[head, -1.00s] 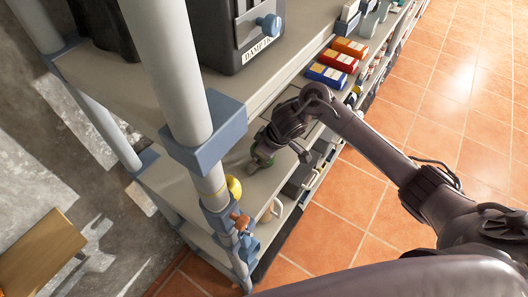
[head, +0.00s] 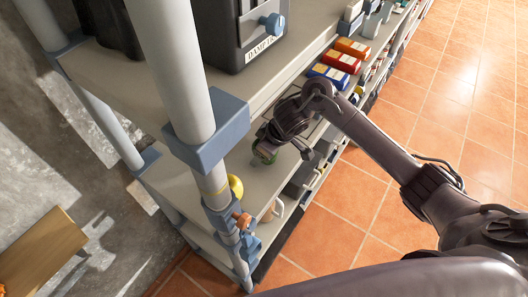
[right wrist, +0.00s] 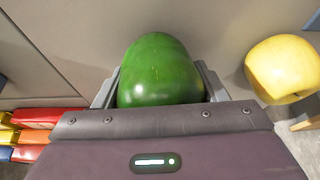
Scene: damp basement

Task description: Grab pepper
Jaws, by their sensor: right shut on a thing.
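A green pepper (right wrist: 160,68) sits between the fingers of my right gripper (right wrist: 158,90), which is shut on it. In the head view the green pepper (head: 265,150) shows as a small green patch under my right gripper (head: 268,150), over the shelf (head: 185,190). Whether it touches the shelf I cannot tell. My left gripper is not in view.
A yellow fruit or vegetable (right wrist: 283,70) lies right of the pepper. It also shows by the shelf post (head: 235,187). Red, orange and blue boxes (head: 340,62) stand farther along the shelving. A dark machine (head: 238,35) sits on the upper shelf. Tiled floor (head: 460,90) lies right.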

